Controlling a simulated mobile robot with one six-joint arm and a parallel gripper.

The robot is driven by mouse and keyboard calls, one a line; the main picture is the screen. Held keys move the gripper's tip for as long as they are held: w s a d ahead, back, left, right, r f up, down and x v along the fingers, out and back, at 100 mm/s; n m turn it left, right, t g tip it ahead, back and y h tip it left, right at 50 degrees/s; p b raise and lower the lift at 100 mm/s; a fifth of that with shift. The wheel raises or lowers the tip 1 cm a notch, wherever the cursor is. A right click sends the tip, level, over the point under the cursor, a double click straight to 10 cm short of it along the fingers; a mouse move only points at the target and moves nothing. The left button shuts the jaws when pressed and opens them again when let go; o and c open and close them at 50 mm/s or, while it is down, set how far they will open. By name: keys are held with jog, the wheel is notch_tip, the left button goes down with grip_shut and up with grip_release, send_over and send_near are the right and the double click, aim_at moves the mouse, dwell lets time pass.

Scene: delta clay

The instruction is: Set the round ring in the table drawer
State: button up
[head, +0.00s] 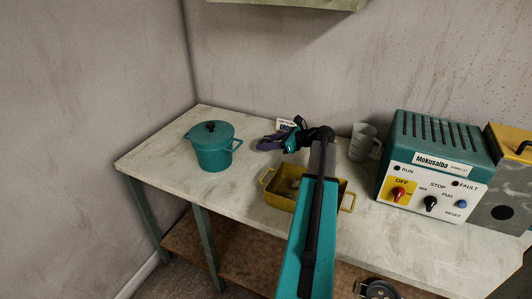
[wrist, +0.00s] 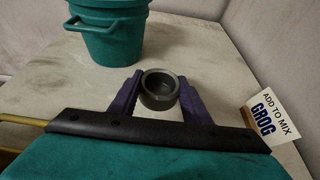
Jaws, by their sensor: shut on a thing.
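My gripper (head: 268,142) is over the back of the table, to the right of the teal pot. In the wrist view, its purple fingers (wrist: 160,82) are shut on a dark grey round ring (wrist: 160,100), one finger on each side. The ring looks upright, with its round opening facing up. I cannot tell whether it touches the tabletop (wrist: 60,75). In the head view the ring is too small to make out. No table drawer can be made out in either view.
A teal lidded pot (head: 213,147) stands left of the gripper. A yellow two-handled tray (head: 283,201) sits under my arm. A GROG card (wrist: 267,119) stands close by on the right. A grey jug (head: 363,142) and a teal control box (head: 433,165) stand further right.

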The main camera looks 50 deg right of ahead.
aim_at(267, 158)
jog(key=shift+f, duration=0.45)
jog(key=shift+f, duration=0.1)
jog(key=shift+f, duration=1.8)
jog(key=o, duration=1.1)
jog(key=shift+f, duration=0.1)
jog(key=shift+o, duration=0.2)
jog(key=b+v, duration=0.1)
jog(key=v, duration=1.1)
